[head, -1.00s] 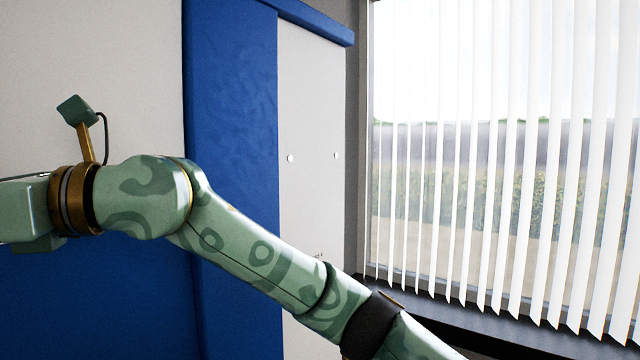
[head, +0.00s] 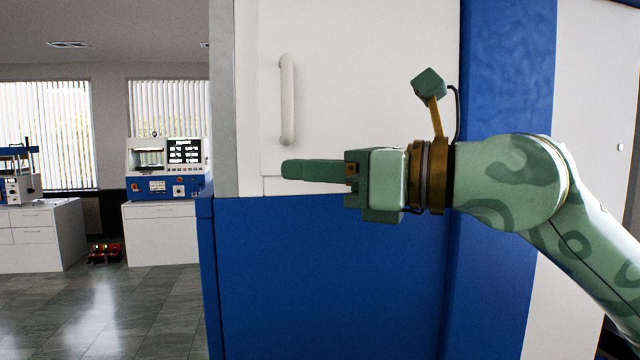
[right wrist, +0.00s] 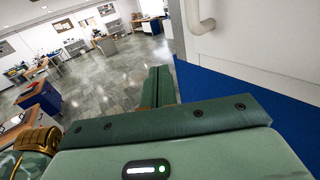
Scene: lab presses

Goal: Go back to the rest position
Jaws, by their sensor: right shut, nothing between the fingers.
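My right gripper (head: 288,169) reaches in from the right in the head view, level and pointing left. Its fingers are together with nothing between them. It is in front of a large white and blue cabinet (head: 330,270), just below the cabinet's white vertical handle (head: 287,100). I cannot tell how far it is from the cabinet's face. In the right wrist view the shut fingers (right wrist: 157,85) point out over the open floor, with the handle (right wrist: 199,18) at the upper right. My left gripper is not in view.
A blue and white press (head: 168,168) stands on a white cabinet at the left. Another machine (head: 18,175) stands on drawers at the far left. Small red items (head: 104,253) lie on the floor. The tiled floor (head: 110,310) is clear in front.

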